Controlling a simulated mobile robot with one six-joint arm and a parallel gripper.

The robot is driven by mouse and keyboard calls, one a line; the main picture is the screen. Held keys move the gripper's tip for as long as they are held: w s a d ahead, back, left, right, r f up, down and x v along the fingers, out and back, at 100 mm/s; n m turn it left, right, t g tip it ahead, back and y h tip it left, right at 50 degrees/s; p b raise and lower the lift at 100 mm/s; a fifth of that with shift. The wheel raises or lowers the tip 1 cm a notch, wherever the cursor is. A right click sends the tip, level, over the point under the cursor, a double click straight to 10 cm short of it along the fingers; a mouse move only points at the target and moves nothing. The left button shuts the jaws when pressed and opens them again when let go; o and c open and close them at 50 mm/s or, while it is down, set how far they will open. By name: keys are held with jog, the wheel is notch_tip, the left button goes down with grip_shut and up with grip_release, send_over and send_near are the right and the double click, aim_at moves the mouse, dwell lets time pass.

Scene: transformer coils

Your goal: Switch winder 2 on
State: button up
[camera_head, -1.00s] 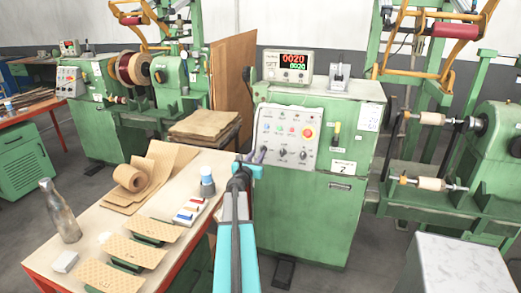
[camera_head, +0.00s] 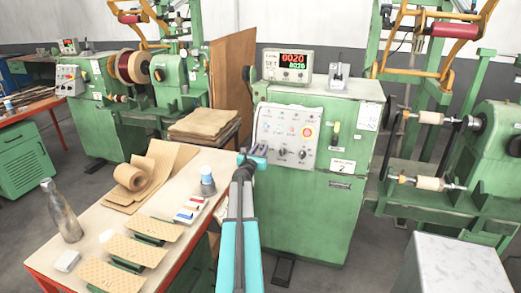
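Winder 2 is the green cabinet (camera_head: 315,215) in the middle, with a plate marked 2 (camera_head: 342,166) on its front. Its pale control panel (camera_head: 287,137) carries small coloured buttons, a row of dark knobs (camera_head: 282,152) and a red button on a yellow surround (camera_head: 307,132). The display box (camera_head: 288,66) on top is lit with red and green digits. My gripper (camera_head: 258,150) is at the panel's lower left edge, empty as far as I can see. Its fingertips are small and partly overlap the panel; contact and finger gap are unclear.
A workbench (camera_head: 100,245) at lower left holds a paper roll (camera_head: 130,175), a bottle (camera_head: 62,212) and a blue-capped container (camera_head: 207,182). Another winder (camera_head: 110,125) stands at back left. Winding spindles (camera_head: 430,183) are on the right, and a grey box (camera_head: 455,265) is at lower right.

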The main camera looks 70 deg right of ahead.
grip_shut()
jog(key=shift+f+m+g+b, duration=0.1)
jog(key=shift+m+g+b, duration=0.2)
jog(key=shift+m+b, duration=0.2)
jog(key=m+g+b, duration=0.1)
jog(key=m+b, duration=0.1)
jog(key=m, duration=0.1)
jog(key=shift+s, duration=0.15)
jog(key=m+g+y+b, duration=0.1)
jog(key=m+b, duration=0.1)
jog(key=m, duration=0.3)
jog(key=m+g+y+b, duration=0.2)
jog(key=m+b, duration=0.1)
jog(key=m, duration=0.3)
jog(key=m+g+y+b, duration=0.1)
jog(key=m+y+b, duration=0.1)
jog(key=m, duration=0.4)
jog(key=shift+s+f+b, duration=0.15)
jog(key=shift+s+b, duration=0.15)
jog(key=shift+b, duration=0.2)
jog(key=shift+a, duration=0.1)
